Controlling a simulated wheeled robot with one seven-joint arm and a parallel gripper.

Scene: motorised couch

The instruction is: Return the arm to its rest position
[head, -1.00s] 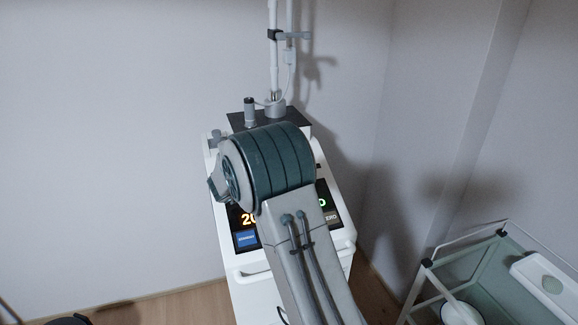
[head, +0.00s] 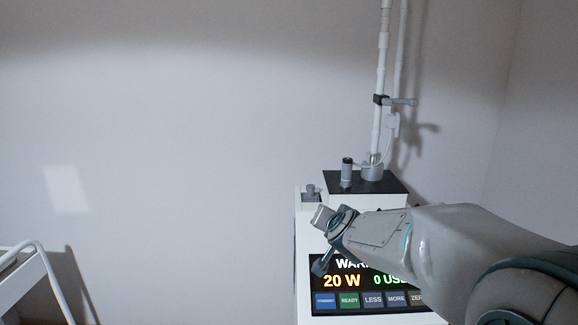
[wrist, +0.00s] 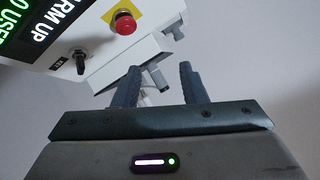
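My gripper (head: 319,243) is at the end of my arm, which reaches in from the right in the head view. It overlaps the left part of a white machine's lit display (head: 362,296); the gap between them is hard to judge. In the wrist view my gripper (wrist: 159,78) has its two dark fingers apart, with nothing held between them. The display, reading "WARM UP", also shows tilted at the upper left of the wrist view (wrist: 42,28).
A red button (wrist: 124,23) on yellow and a key switch (wrist: 80,60) are on the machine near my fingers. A white-framed stand (head: 38,262) is at lower left. The wall between is clear.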

